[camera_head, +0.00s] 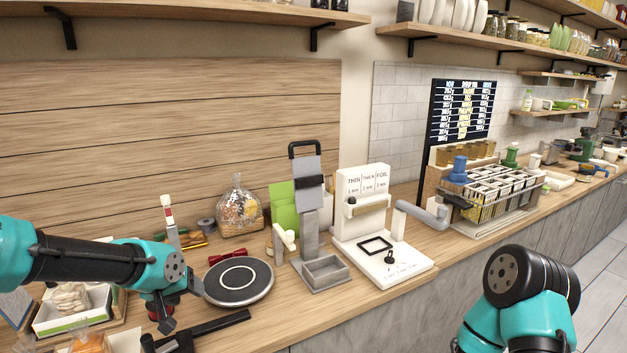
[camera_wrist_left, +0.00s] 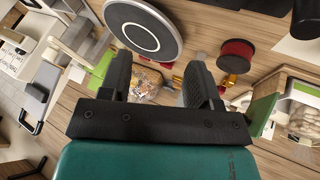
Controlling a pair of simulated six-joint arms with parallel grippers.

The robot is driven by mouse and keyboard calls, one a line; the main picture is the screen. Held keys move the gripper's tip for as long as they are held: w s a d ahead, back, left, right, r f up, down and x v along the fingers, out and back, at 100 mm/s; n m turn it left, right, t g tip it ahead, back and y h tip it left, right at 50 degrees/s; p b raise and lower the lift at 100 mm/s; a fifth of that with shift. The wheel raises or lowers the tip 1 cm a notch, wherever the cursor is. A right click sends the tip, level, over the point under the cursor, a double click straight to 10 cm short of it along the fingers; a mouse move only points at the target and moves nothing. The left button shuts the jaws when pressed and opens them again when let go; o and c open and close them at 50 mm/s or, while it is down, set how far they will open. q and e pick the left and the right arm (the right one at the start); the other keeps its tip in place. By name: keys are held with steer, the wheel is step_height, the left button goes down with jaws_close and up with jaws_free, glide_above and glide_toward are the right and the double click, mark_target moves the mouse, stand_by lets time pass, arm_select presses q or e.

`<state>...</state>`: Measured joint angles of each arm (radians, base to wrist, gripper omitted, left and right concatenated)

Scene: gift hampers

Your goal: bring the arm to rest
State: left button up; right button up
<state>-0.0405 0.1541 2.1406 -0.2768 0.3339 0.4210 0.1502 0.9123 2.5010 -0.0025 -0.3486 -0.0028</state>
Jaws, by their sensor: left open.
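My left gripper (camera_wrist_left: 158,68) shows in the left wrist view with its two black fingers spread apart and nothing between them. Beyond the fingers lie the counter and a clear bag of mixed filling (camera_wrist_left: 150,85). In the head view my left arm (camera_head: 95,255) reaches in from the left over the counter, its wrist beside the round turntable (camera_head: 238,281). The turntable also shows at the top of the left wrist view (camera_wrist_left: 142,27). My right arm (camera_head: 520,300) stands at the lower right of the head view, in front of the counter; its gripper is out of view.
A grey stand (camera_head: 309,215) with a tray and a white board (camera_head: 362,205) stand right of the turntable. A bag of filling (camera_head: 239,209) stands behind it. A white-and-green box (camera_head: 75,318) is beneath my left arm. A rack (camera_head: 490,195) stands farther right.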

arm_select(q)
steer(key=s+d+f+m+h, duration=0.2)
steer(key=s+d+f+m, duration=0.3)
steer(key=s+d, duration=0.45)
steer(key=s+a+f+n+g, duration=0.1)
steer(key=s+f, duration=0.3)
steer(key=f, duration=1.3)
steer(key=s+f+n+g+y, duration=0.1)
steer(key=s+f+n+g, duration=0.2)
steer(key=f, duration=1.4)
steer(key=shift+s+a+g, duration=0.4)
steer(key=shift+s+g, duration=0.3)
steer(key=shift+s, duration=0.5)
